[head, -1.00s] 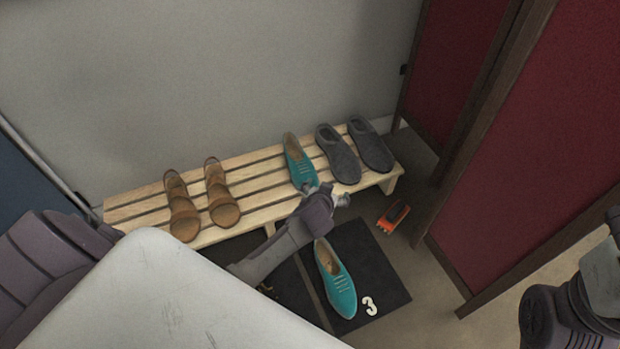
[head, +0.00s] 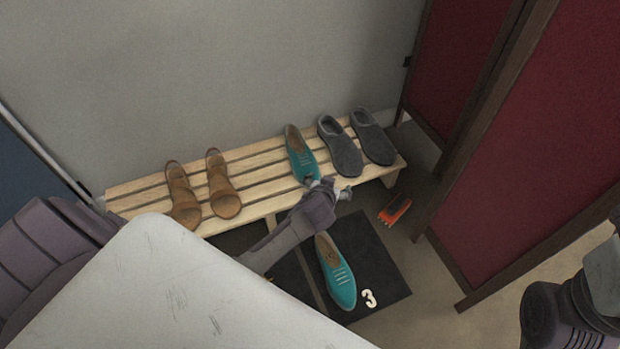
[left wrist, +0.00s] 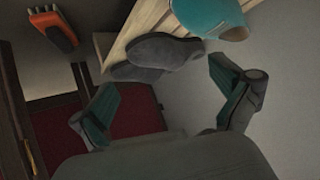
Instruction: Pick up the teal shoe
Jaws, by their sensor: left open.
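One teal shoe (head: 303,163) sits on the slatted wooden bench, left of the grey slippers. Its mate, a second teal shoe (head: 337,273), lies on a dark mat on the floor in front of the bench. My left gripper (head: 328,187) is open and empty at the bench's front edge, close to the toe of the bench shoe. In the left wrist view, a teal shoe (left wrist: 211,14) shows at the top edge, partly cut off, beyond the open fingers (left wrist: 168,102). My right arm shows at the right edge, its gripper out of frame.
Brown sandals (head: 224,190) stand on the left of the bench (head: 258,171). Grey slippers (head: 342,150) stand to the right. An orange object (head: 395,211) lies on the floor near a red folding screen (head: 540,150). The dark mat (head: 383,262) bears a white 3.

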